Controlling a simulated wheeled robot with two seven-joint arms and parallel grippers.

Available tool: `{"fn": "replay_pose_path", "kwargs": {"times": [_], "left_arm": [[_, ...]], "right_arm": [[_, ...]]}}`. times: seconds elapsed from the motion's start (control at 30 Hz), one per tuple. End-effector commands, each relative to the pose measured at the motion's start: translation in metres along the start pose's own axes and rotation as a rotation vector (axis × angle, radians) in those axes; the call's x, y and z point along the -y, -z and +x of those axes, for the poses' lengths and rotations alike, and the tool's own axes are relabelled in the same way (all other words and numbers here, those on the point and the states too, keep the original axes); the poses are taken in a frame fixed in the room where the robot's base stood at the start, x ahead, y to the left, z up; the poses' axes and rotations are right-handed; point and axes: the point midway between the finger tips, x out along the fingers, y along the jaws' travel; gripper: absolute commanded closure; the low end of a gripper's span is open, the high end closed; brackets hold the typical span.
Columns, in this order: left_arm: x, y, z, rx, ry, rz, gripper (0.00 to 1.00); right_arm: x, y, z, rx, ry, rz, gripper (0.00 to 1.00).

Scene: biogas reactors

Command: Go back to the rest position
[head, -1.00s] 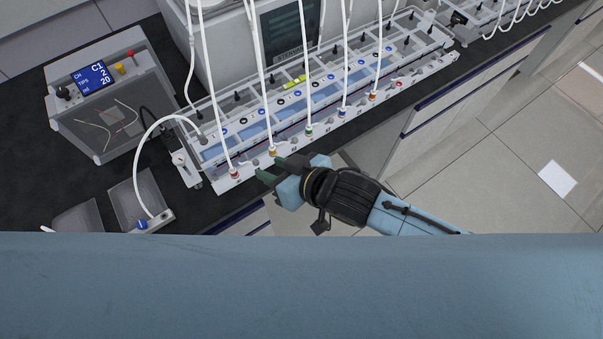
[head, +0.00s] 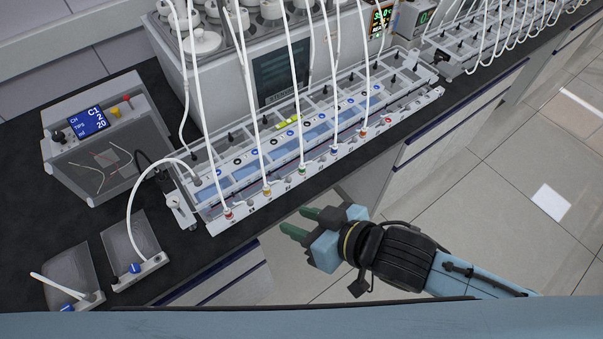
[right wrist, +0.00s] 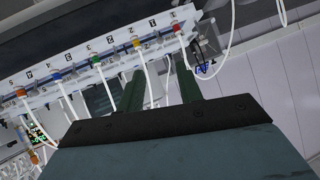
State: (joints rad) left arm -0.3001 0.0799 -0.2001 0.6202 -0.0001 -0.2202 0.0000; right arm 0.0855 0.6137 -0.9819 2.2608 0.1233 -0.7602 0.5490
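My right gripper (head: 293,221) is in front of the reactor rack (head: 338,160), apart from it, over the gap between the bench edge and the floor. Its two dark green fingers are apart with nothing between them in the head view. In the right wrist view the fingers (right wrist: 159,90) are also spread, with the rack's numbered front and white tubes behind them. My left gripper is not in view.
The reactor unit (head: 215,85) and rack stand on the black bench (head: 110,205). White tubes with coloured fittings rise from the rack's front. A control box (head: 95,135) stands at left, with two clear trays in front.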

Motion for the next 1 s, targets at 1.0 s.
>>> {"fn": "replay_pose_path", "kwargs": {"times": [1.0], "left_arm": [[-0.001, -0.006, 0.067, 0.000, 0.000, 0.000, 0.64]], "right_arm": [[-0.200, -0.415, 0.069, 0.480, -0.491, 0.213, 0.64]]}}
